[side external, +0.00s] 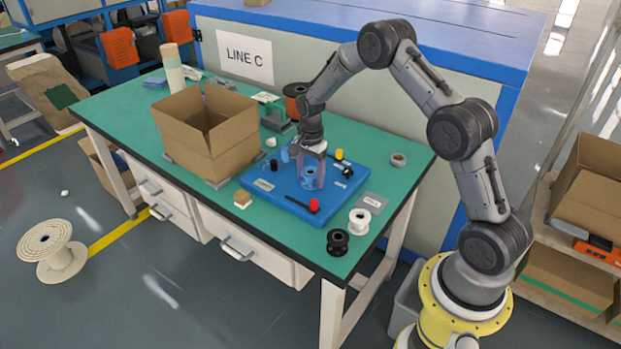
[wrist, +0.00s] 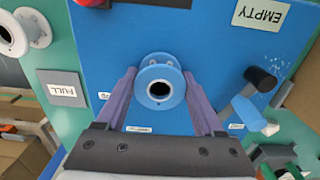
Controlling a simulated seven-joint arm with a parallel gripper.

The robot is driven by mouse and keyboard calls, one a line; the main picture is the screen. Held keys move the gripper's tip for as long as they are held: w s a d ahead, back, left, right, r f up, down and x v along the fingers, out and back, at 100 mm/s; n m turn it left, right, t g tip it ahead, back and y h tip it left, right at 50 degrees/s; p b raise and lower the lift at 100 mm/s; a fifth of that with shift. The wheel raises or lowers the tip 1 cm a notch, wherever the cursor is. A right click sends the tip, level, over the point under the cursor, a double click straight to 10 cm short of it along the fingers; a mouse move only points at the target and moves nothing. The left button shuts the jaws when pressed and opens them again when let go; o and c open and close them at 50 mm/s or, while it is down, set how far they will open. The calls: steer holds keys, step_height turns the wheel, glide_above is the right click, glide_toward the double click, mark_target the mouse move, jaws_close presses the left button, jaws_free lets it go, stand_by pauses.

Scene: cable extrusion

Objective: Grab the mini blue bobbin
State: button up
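The mini blue bobbin (wrist: 160,87) is a light blue spool with a dark centre hole. It stands on the blue board (side external: 283,200), and in the side external view the bobbin (side external: 308,179) shows between my fingers. My gripper (wrist: 160,76) has two purple fingers, one on each side of the bobbin. In the side external view my gripper (side external: 311,177) points down at the board. Whether the fingertips touch the board is hard to tell.
A light blue piece (wrist: 243,111) lies right of my gripper, beside a black one (wrist: 261,79). A white spool (side external: 359,221) and a black spool (side external: 337,242) stand near the table's front edge. An open cardboard box (side external: 205,135) stands left of the board.

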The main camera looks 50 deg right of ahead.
steer(key=c, duration=0.7)
steer(key=shift+c, duration=0.4)
steer(key=shift+r, duration=0.15)
